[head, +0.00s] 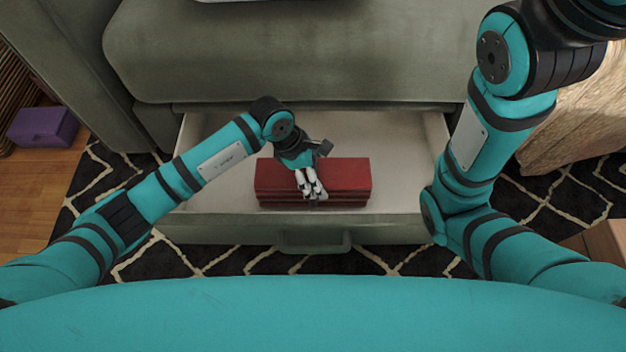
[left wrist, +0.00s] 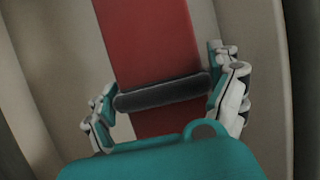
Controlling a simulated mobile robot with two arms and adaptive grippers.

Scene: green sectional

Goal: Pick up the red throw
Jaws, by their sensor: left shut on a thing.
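The red throw (head: 345,180) is a folded, layered block in the open drawer (head: 215,195) under the green sectional. My left gripper (head: 312,196) is over the throw's front middle, its fingers at the throw's near edge. In the left wrist view the throw (left wrist: 148,45) runs between the two fingers of my left gripper (left wrist: 168,100), which is shut on it. A dark bar crosses the throw there. Whether the throw is lifted off the drawer floor, I cannot tell. My right arm is at the right, and its gripper is out of the picture.
The sectional's seat (head: 290,55) overhangs the drawer's back. The drawer's front with its handle (head: 315,240) faces me. A patterned dark rug (head: 205,260) lies below. A purple box (head: 43,127) is at the left, and wooden furniture (head: 575,115) at the right.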

